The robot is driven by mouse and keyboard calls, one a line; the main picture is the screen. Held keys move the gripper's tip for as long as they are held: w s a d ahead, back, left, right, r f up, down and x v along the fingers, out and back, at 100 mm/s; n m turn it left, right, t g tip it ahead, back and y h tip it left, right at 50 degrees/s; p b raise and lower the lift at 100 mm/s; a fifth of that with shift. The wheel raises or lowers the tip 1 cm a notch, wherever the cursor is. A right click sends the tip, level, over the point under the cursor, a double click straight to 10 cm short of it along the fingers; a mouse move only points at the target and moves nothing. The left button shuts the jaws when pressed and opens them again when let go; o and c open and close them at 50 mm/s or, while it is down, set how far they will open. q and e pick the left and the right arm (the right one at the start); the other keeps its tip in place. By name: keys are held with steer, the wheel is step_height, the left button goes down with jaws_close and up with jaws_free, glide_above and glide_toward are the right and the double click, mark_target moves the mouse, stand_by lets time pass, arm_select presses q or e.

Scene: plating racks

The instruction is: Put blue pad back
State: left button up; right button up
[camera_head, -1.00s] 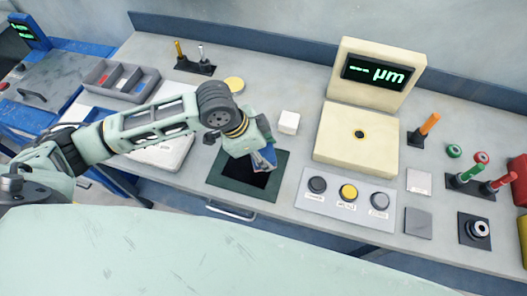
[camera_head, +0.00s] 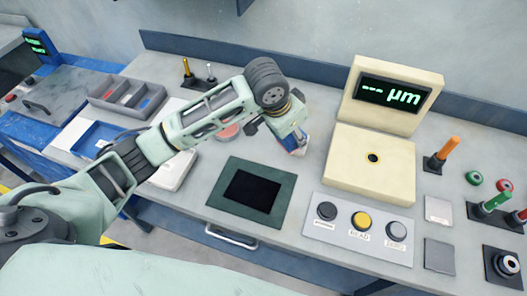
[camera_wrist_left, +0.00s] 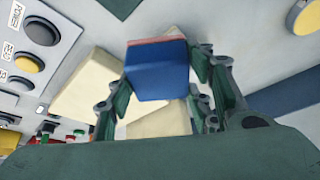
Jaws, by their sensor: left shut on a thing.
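The blue pad (camera_wrist_left: 157,78), a block with a blue face and a thin orange-pink edge, is held between the fingers of my left gripper in the left wrist view. In the head view my left gripper (camera_head: 298,146) is above the bench, left of the cream gauge, and only a small part of the blue pad (camera_head: 300,151) shows. Whether the pad touches anything below cannot be told. The dark green square mat with a black centre (camera_head: 227,199) lies uncovered in front of the gripper. My right gripper is not in view.
The cream gauge (camera_head: 345,160) with its display stands to the right. A button panel (camera_head: 342,231) lies in front of it. A grey divided tray (camera_head: 108,111) is at the left. A reddish disc (camera_head: 228,132) is partly hidden by my left arm.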

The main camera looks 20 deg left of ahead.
arm_select(q)
steer(key=w+a+f+n, duration=0.1)
steer(key=w+a, duration=0.1)
steer(key=a, duration=0.1)
steer(key=w+a+f+p, duration=0.1)
steer(key=w+a+f, duration=0.1)
steer(key=a, duration=0.1)
steer(key=w+a+f+n, duration=0.1)
steer(key=w+a+f, duration=0.1)
steer(key=a, duration=0.2)
steer(key=shift+f+n+p, duration=0.2)
steer(key=shift+n+p, duration=0.1)
step_height(320, 180, down, 4)
steer(key=shift+r+y+p, duration=0.1)
steer(key=shift+y+p, duration=0.2)
steer(key=shift+p, duration=0.35)
steer(key=shift+f, duration=0.2)
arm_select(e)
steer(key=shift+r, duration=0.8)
arm_select(q)
steer(key=shift+f, duration=0.15)
steer(key=o, duration=1)
